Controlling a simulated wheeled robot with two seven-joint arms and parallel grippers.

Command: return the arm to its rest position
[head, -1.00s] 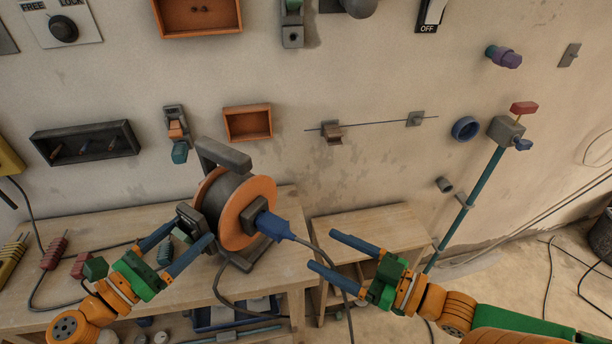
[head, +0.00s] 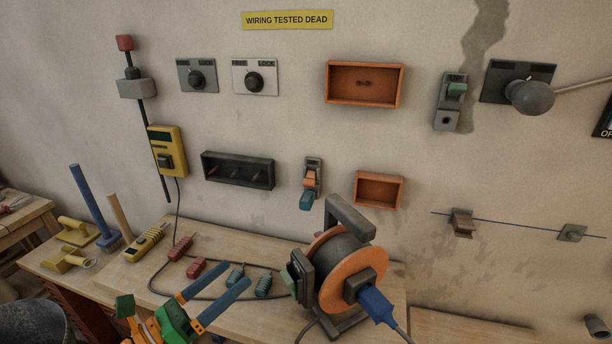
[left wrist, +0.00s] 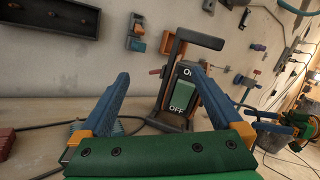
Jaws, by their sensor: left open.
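My left gripper (head: 218,276) is open and empty above the workbench, left of the cable reel. Its two blue fingers also show in the left wrist view (left wrist: 160,76), apart, with nothing between them. The cable reel (head: 343,262) has orange discs, a dark frame and a blue plug (head: 375,303) on its right side. In the left wrist view a green rocker switch (left wrist: 183,96) marked OFF faces me on the reel, beyond the fingertips.
On the workbench (head: 120,268) lie a yellow meter (head: 145,243), red clips (head: 180,248), teal clips (head: 263,285) and a dark cable. A blue-handled brush (head: 95,205) stands at the left. The wall holds switches, a black tray (head: 238,170) and orange boxes (head: 365,83).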

